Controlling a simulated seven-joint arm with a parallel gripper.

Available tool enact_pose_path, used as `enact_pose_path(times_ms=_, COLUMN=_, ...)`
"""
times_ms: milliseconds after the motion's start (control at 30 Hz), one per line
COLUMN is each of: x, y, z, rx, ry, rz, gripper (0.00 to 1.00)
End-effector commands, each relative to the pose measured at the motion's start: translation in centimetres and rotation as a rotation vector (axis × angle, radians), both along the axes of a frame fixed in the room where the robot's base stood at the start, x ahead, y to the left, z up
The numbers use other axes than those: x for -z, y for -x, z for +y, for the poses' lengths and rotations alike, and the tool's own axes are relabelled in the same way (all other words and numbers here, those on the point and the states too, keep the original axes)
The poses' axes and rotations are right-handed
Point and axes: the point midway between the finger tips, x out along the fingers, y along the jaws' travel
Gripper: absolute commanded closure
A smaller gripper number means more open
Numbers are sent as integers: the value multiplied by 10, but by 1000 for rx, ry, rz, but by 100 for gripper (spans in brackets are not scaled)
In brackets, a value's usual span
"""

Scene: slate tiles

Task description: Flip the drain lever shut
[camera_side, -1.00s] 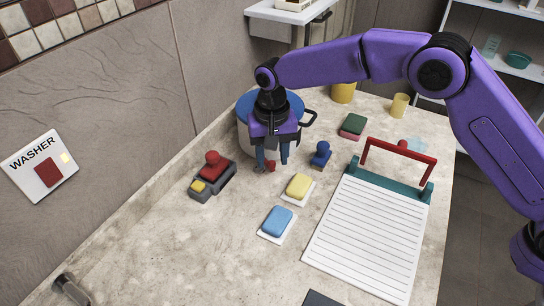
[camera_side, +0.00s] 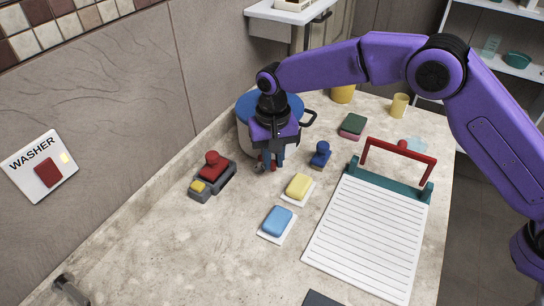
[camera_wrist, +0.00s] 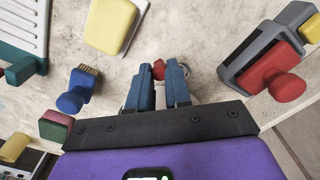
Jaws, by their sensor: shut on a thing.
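The drain lever (camera_wrist: 159,70) is a small red piece low at the front of a large pot (camera_side: 246,137) with a blue lid.
A grey block with a red knob (camera_side: 212,166) stands left of my gripper. A lined board (camera_side: 368,235) with a red handle is further right.

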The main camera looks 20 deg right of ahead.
Motion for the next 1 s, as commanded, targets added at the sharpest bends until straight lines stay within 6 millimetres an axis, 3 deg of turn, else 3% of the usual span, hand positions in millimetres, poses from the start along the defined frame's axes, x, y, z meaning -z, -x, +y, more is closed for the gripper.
enact_pose_path(times_ms=600, x=-1, y=-9, z=-15, rx=-382, ry=-2, rz=-1, gripper=100)
enact_pose_path(times_ms=1000, x=-1, y=-12, z=-18, rx=-467, ry=-2, rz=-1, gripper=100)
